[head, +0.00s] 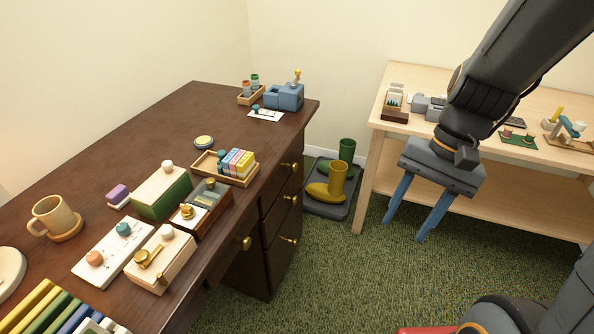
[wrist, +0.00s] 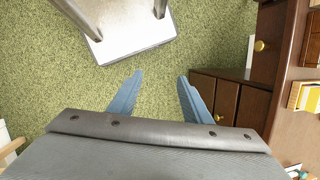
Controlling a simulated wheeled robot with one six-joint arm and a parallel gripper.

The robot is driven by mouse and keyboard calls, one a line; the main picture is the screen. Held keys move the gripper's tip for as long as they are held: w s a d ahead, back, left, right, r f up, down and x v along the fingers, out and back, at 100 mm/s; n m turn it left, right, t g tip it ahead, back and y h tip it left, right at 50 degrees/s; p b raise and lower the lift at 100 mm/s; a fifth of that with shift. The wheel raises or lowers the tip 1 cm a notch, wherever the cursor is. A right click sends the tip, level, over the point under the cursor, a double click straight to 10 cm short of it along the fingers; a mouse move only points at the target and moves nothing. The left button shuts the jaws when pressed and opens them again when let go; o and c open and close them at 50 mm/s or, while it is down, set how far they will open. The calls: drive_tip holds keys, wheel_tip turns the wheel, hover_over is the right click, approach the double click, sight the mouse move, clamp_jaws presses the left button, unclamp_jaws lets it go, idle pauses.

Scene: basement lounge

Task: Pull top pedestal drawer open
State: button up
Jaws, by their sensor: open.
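The dark brown desk (head: 150,120) stands at the left in the head view. Its pedestal has a stack of drawers with brass knobs, and their fronts look flush. The top pedestal drawer (head: 277,190) has a brass knob (head: 293,168) just under the desktop edge. My gripper (head: 404,230) hangs to the right of the pedestal, over the green carpet, with its blue fingers apart and empty. In the wrist view my gripper (wrist: 160,76) is open above the carpet. The desk's drawer fronts (wrist: 240,104) lie to its right, clear of the fingers.
A light wood bench (head: 380,150) stands at the back right, close behind my gripper. A tray (head: 320,208) with yellow and green boots sits on the floor between desk and bench. Mug, boxes and small organizers crowd the desktop. Carpet (head: 350,280) before the pedestal is clear.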

drive_tip(key=w+a+f+m+g+y+b, duration=0.1)
drive_tip(key=w+a+f+m+y+b, duration=0.35)
drive_tip(key=a+f, duration=0.25)
drive_tip(key=m+t+y+b, duration=0.9)
drive_tip(key=m+y+b, duration=0.15)
drive_tip(key=m, duration=0.45)
approach(296, 167)
drive_tip(key=shift+h, duration=0.3)
drive_tip(key=shift+b+x, duration=0.85)
drive_tip(key=shift+x, duration=3.05)
drive_tip(key=shift+w, duration=0.1)
clamp_jaws()
